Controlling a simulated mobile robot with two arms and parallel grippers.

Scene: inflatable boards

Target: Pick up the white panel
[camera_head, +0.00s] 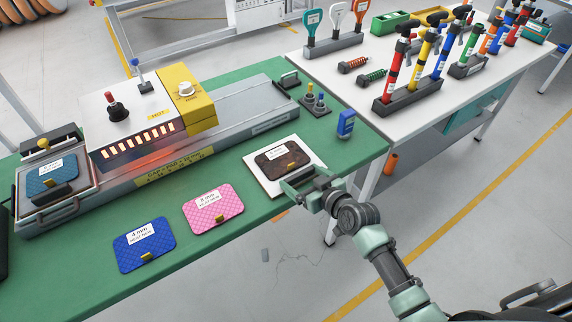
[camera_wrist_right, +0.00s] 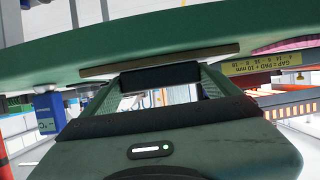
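The white panel (camera_head: 258,181) is a flat square lying on the green table near its right end. In the right wrist view, a thin board edge (camera_wrist_right: 110,70) lies across the picture, close to the black fingertip (camera_wrist_right: 160,77). The other finger is hidden, so I cannot tell the opening or whether it touches the panel. My left gripper is not in view.
Pink (camera_head: 213,218) and blue (camera_head: 144,252) pads lie on the table to the left. A heater machine (camera_head: 140,128) stands behind them. A small blue device (camera_head: 346,123) stands beyond the panel. A white table (camera_head: 330,72) with pumps is at back right.

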